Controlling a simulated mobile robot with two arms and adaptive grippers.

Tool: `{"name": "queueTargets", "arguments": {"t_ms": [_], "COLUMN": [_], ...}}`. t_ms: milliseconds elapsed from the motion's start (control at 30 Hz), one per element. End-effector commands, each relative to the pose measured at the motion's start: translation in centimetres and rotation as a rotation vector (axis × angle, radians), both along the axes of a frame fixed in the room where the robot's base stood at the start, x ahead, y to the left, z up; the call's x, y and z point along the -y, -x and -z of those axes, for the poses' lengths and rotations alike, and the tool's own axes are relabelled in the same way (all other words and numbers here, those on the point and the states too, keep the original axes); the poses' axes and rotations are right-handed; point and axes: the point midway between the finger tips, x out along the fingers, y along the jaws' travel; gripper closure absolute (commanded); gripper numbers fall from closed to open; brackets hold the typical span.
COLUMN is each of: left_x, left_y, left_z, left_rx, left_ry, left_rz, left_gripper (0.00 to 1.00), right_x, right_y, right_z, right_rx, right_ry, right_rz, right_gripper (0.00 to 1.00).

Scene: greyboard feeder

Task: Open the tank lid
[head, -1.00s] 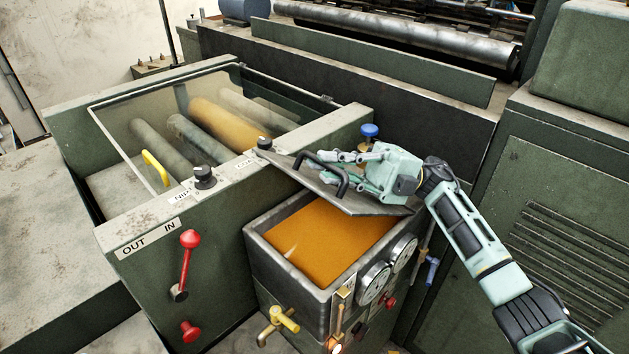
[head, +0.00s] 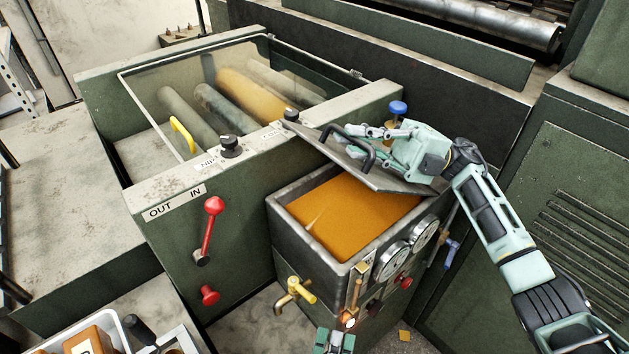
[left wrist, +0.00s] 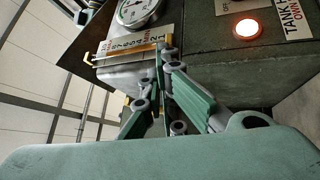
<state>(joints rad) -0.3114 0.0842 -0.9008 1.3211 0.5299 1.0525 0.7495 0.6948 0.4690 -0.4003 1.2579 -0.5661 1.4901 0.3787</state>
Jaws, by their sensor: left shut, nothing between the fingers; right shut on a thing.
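The tank (head: 287,237) is an open-topped metal box filled with orange-brown liquid. Its grey lid (head: 380,181) is tilted up along the back edge, with a black handle (head: 352,150) on top. My right gripper (head: 372,133) is shut at the lid's raised upper side, by the handle; its exact contact is partly hidden. My left gripper (head: 335,340) is low in front of the tank, at the bottom edge of the head view. In the left wrist view its fingers (left wrist: 165,62) are shut and empty, below the tank's front with a gauge and lit lamp.
Two round gauges (head: 391,262), a yellow tap (head: 296,291) and a glowing lamp (head: 347,319) stick out from the tank front. A red lever (head: 209,228) is on the machine at left. A white tray (head: 124,336) stands at lower left.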

Motion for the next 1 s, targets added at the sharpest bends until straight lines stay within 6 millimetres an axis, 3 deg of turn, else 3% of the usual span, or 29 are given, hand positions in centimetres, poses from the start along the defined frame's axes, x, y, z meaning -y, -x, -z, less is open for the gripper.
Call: {"name": "queueTargets", "arguments": {"t_ms": [33,100,200,233,300,467,667,1000], "left_x": [0.6,0.8,-0.3,-0.9,-2.2,-3.7,-4.2,-4.7], "left_y": [-0.8,-1.2,-2.2,-2.8,-4.2,-6.1,-8.0,-13.9], "left_z": [-4.6,-9.9,-15.2,-16.1,-17.6,-19.1,-20.6,-24.7], "left_rx": [0.061,0.128,0.184,0.188,0.187,0.176,0.178,0.177], "left_ry": [0.151,0.348,0.574,0.626,0.722,0.832,0.847,0.842], "left_rz": [0.01,0.031,0.048,0.045,0.035,0.023,0.022,0.022], "left_gripper": [1.0,1.0,1.0,1.0,1.0,1.0,1.0,1.0], "right_x": [0.1,0.1,0.1,0.1,0.1,0.1,0.0,0.1], "right_y": [0.0,0.0,0.0,0.0,0.0,0.0,0.0,0.0], "right_z": [0.0,0.0,0.0,0.0,0.0,0.0,0.0,0.0], "right_rx": [0.002,0.002,0.002,0.002,0.002,0.002,0.002,0.002], "right_ry": [-0.002,-0.002,-0.001,-0.001,-0.001,-0.002,-0.002,-0.002], "right_rz": [0.002,0.002,0.002,0.002,0.002,0.001,0.001,0.001], "right_gripper": [1.0,1.0,1.0,1.0,1.0,1.0,1.0,1.0]}}
